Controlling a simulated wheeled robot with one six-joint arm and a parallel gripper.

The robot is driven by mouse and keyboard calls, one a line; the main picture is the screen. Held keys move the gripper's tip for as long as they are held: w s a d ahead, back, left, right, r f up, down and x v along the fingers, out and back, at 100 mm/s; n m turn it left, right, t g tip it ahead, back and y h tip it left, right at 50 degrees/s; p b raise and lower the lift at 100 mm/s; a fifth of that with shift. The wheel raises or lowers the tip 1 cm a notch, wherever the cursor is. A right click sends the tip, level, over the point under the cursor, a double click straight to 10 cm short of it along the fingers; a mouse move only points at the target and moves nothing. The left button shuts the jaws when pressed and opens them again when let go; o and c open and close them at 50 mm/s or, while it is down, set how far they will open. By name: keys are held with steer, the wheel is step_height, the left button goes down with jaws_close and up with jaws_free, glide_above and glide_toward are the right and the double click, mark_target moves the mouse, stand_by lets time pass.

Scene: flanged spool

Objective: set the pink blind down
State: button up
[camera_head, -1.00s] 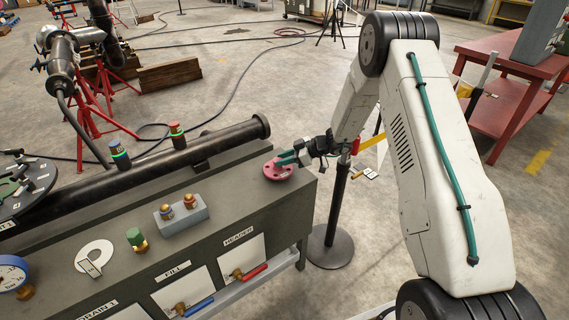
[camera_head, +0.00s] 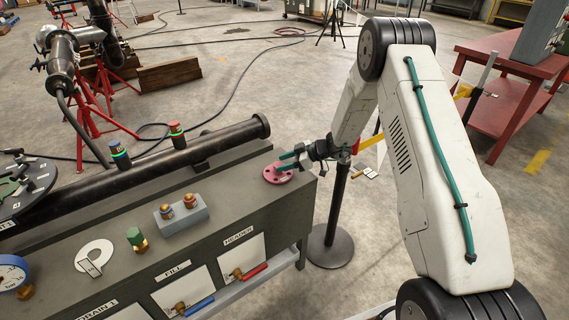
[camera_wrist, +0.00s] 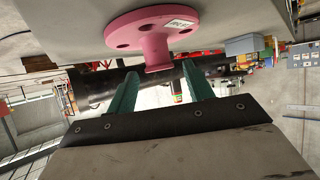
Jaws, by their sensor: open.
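The pink blind (camera_head: 277,174) is a round flange plate with bolt holes, lying flat on the grey bench top near its right end. In the wrist view the blind (camera_wrist: 150,28) appears upside down, with a short stub on its middle and a small white label on the plate. My gripper (camera_head: 284,161) has green fingers, spread apart and empty, just above and to the right of the blind. In the wrist view the stub's end shows beyond and between the fingertips, with no finger visibly closed on it.
A long black pipe (camera_head: 225,140) runs along the bench's back edge. A black post stand (camera_head: 333,220) is off the bench's right end.

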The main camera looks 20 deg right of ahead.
steer(key=v, duration=1.2)
steer(key=s+a+r+m+g+h, duration=0.1)
steer(key=s+a+r+g, duration=0.15)
steer(key=s+r, duration=0.35)
steer(key=s+a+r+m+g+h, duration=0.1)
steer(key=s+a+r, duration=0.35)
steer(key=r, duration=0.35)
steer(key=s+a+r+m+g, duration=0.1)
steer(key=s+a+r+g, duration=0.15)
steer(key=s+r, duration=0.35)
steer(key=s+r+m+h, duration=0.2)
steer(key=s+m+h, duration=0.1)
steer(key=s, duration=0.6)
steer(key=s+d+r+m+t+h, duration=0.1)
steer(key=s+r+m+h, duration=0.2)
steer(key=s, duration=0.6)
steer(key=s+r+m+h, duration=0.2)
steer(key=s+m, duration=0.1)
steer(key=s, duration=0.6)
steer(key=shift+d+r+m+t+h, duration=0.3)
steer(key=shift+d+t+h, duration=0.1)
